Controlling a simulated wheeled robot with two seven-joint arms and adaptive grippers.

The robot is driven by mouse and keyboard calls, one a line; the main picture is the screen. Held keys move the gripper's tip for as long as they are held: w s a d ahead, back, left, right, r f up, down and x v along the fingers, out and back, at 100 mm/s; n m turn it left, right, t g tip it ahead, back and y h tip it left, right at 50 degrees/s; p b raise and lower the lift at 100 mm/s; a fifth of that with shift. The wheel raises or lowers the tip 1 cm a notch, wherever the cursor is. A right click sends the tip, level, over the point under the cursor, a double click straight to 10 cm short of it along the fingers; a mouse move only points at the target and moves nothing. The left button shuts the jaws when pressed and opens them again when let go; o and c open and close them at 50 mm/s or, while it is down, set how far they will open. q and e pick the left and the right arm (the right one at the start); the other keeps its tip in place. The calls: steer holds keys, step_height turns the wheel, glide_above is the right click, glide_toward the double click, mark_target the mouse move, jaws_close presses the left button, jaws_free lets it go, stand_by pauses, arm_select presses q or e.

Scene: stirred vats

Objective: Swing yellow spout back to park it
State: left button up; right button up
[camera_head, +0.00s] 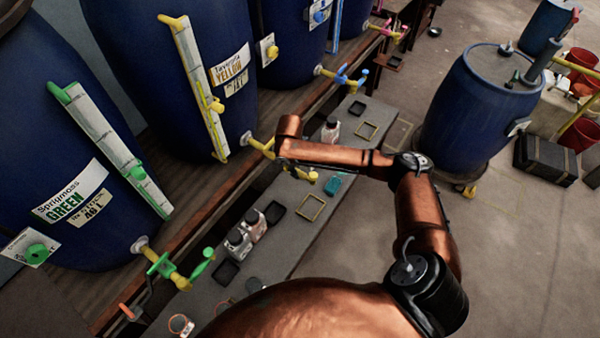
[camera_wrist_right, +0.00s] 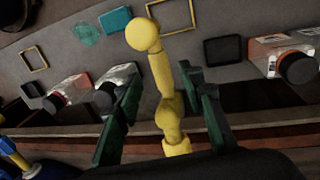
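The yellow spout (camera_head: 260,146) comes out of the vat labelled yellow (camera_head: 170,60) and reaches over the grey bench. My right wrist covers its middle in the head view; a yellow round end shows past the wrist. In the right wrist view the spout (camera_wrist_right: 163,85) runs up the picture, with a yellow ball at the end of one bar. My right gripper (camera_wrist_right: 162,88) is open, its dark green fingers on either side of the spout, with gaps visible. Contact cannot be told. In the head view its fingers are hidden. My left gripper is not in view.
Green (camera_head: 165,270) and blue (camera_head: 345,76) spouts stick out from neighbouring vats. The bench (camera_head: 300,235) holds bottles, dark trays, yellow frames and a teal block (camera_head: 333,186). A blue drum (camera_head: 478,115) stands right of it, with a dark case (camera_head: 545,160) beyond.

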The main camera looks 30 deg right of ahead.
mark_target(301, 172)
steer(key=f, duration=0.2)
steer(key=f+b, duration=0.1)
steer(key=f, duration=0.1)
steer(key=shift+w+d, duration=0.15)
steer(key=shift+d, duration=0.2)
steer(key=shift+c, duration=0.3)
jaws_close()
